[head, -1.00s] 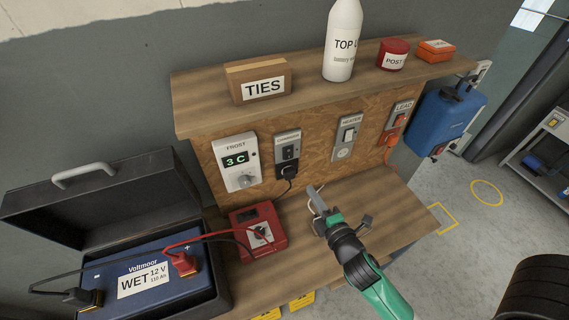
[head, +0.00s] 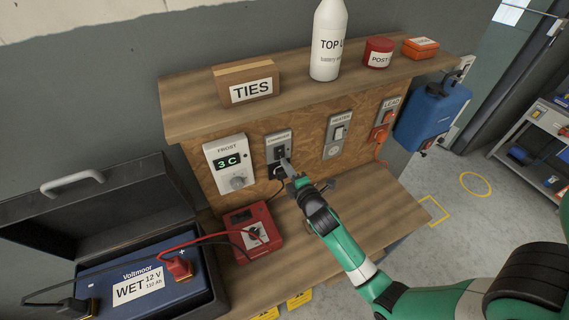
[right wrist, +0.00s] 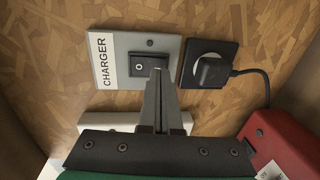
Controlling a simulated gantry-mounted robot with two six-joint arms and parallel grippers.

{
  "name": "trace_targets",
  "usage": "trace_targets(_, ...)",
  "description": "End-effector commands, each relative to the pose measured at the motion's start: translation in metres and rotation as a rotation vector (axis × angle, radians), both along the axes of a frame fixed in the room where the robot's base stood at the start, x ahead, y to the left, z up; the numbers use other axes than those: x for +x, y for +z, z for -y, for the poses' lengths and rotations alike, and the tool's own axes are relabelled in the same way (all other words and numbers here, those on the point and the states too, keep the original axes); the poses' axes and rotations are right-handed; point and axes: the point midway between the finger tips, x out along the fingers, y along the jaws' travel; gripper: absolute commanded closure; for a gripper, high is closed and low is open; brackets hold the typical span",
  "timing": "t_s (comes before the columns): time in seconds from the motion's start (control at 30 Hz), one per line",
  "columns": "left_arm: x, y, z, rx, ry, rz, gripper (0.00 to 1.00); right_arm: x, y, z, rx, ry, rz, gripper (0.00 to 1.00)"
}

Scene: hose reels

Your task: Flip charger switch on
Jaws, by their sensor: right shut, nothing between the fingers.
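The CHARGER switch plate (head: 278,138) is a grey panel on the chipboard wall. It shows large and sideways in the right wrist view (right wrist: 115,70), with a dark rocker (right wrist: 146,64) that bears a white round mark. My right gripper (head: 286,163) is shut and empty, its fingertips in front of the plate's lower part. In the right wrist view the fingertips (right wrist: 160,74) overlap the rocker's edge; I cannot tell whether they touch it. The red charger box (head: 268,243) stands on the bench below. My left gripper is out of view.
A black plug sits in the socket (right wrist: 208,72) beside the switch. FROST (head: 222,148) and HEATER (head: 342,118) panels flank it. The shelf (head: 200,115) overhangs above. The blue battery (head: 205,290) and its leads are at left. The bench's right side (head: 375,200) is clear.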

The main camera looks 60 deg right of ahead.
Motion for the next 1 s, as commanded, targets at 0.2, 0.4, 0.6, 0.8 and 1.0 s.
trace_targets(0.2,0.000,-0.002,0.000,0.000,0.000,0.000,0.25,0.010,-0.002,0.008,0.000,0.000,0.000,1.00)
trace_targets(0.4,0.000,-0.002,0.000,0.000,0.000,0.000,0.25,0.010,-0.002,0.008,0.000,0.000,0.000,1.00)
trace_targets(0.6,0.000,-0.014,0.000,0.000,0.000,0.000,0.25,0.012,-0.008,0.010,-0.012,0.000,0.012,1.00)
trace_targets(0.8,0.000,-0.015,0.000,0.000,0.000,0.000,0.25,0.013,-0.003,0.011,-0.023,-0.001,0.025,1.00)
trace_targets(1.0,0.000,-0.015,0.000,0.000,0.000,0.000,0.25,0.010,-0.004,0.007,-0.020,0.002,0.025,1.00)
